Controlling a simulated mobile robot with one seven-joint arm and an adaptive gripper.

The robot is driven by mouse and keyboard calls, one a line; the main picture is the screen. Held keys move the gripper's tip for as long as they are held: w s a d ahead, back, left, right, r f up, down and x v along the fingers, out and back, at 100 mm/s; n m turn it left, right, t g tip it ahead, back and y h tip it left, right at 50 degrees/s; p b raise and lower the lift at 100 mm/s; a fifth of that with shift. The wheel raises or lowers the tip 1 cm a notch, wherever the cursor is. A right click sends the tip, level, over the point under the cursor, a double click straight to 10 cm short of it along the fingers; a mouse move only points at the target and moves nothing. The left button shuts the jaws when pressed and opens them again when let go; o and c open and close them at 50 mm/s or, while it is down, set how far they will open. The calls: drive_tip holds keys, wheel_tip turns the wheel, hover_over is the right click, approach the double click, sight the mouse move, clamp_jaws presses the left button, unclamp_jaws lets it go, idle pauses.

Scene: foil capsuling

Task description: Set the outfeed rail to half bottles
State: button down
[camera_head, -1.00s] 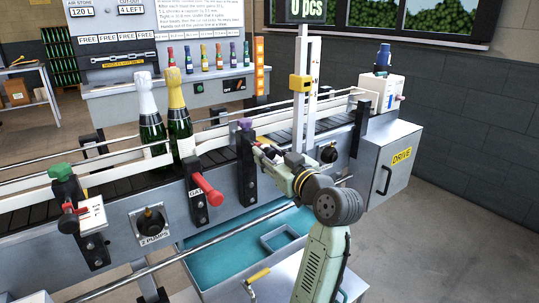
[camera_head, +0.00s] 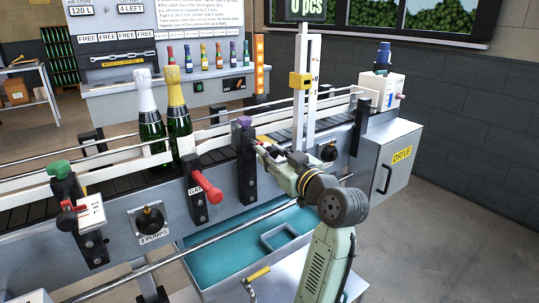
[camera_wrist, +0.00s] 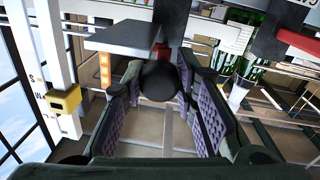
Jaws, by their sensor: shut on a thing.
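The outfeed-side rail post (camera_head: 246,170) with a purple knob (camera_head: 244,121) stands on the front of the conveyor, right of the red gate handle (camera_head: 207,187). My gripper (camera_head: 263,150) is just right of this post. In the wrist view, the padded fingers of my gripper (camera_wrist: 160,100) are on either side of a round black knob (camera_wrist: 160,80) and are shut on it. The rail's scale and pointer are hidden or too small to read. Two bottles, one silver-topped (camera_head: 151,125) and one gold-topped (camera_head: 179,125), stand upright on the belt left of the post.
A green-knobbed post (camera_head: 60,170) with a white scale plate (camera_head: 91,211) is at the left. A tall white column with a yellow block (camera_head: 301,81) rises behind my gripper. The drive cabinet (camera_head: 390,165) is at the right, and a teal tray (camera_head: 220,262) lies below.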

drive_tip(key=c, duration=1.2)
unclamp_jaws()
drive_tip(key=shift+c, duration=0.2)
drive_tip(key=v, duration=1.2)
drive_tip(key=shift+a, duration=0.1)
